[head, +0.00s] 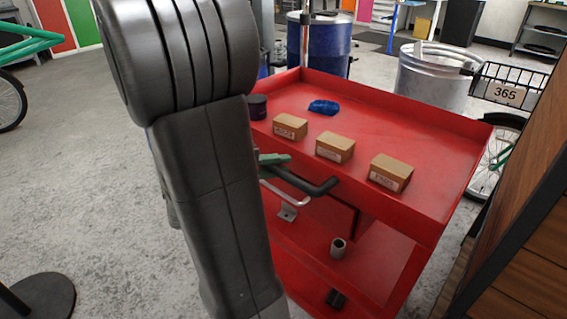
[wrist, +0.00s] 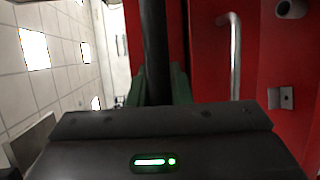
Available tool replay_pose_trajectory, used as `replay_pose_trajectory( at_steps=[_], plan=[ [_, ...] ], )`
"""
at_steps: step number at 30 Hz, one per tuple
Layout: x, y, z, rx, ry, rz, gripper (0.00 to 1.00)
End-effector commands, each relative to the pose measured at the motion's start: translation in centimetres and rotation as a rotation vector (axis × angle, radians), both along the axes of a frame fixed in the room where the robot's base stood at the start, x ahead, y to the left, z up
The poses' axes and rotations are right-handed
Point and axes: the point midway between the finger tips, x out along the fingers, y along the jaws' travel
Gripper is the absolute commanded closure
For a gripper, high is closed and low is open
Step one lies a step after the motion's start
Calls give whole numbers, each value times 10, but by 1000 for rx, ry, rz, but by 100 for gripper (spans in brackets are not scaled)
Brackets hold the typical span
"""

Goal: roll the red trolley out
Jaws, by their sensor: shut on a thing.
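The red trolley (head: 400,115) stands right of my arm in the head view. Its upper tray and an open lower shelf show. A black handle bar (head: 318,187) sticks out from its near side. My gripper (head: 272,159) is at this bar, mostly hidden behind my arm, with only some green finger showing. In the wrist view, the green fingers of my gripper (wrist: 157,88) lie on both sides of the black bar (wrist: 154,45), shut on it. The trolley's red panel (wrist: 208,45) fills the middle there.
Three cardboard boxes (head: 335,147), a blue cloth (head: 324,107) and a dark tin (head: 257,106) stand on the tray. A wooden panel (head: 525,235) is close on the right. A blue drum (head: 326,45) and metal bin (head: 432,75) stand behind. The left floor is mostly clear.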

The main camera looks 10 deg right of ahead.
Motion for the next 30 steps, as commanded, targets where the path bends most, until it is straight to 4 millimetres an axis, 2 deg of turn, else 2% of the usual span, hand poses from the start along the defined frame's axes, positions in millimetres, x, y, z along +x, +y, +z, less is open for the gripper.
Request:
replay_pose_trajectory(
  at_steps=[15, 16, 19, 30],
  plan=[
    [-3, 3, -2, 2, 3, -1, 100],
    [-3, 3, -2, 2, 3, -1, 80],
    [-3, 3, -1, 2, 2, 0, 60],
    [-3, 6, 1, 0, 0, 1, 60]
  ],
)
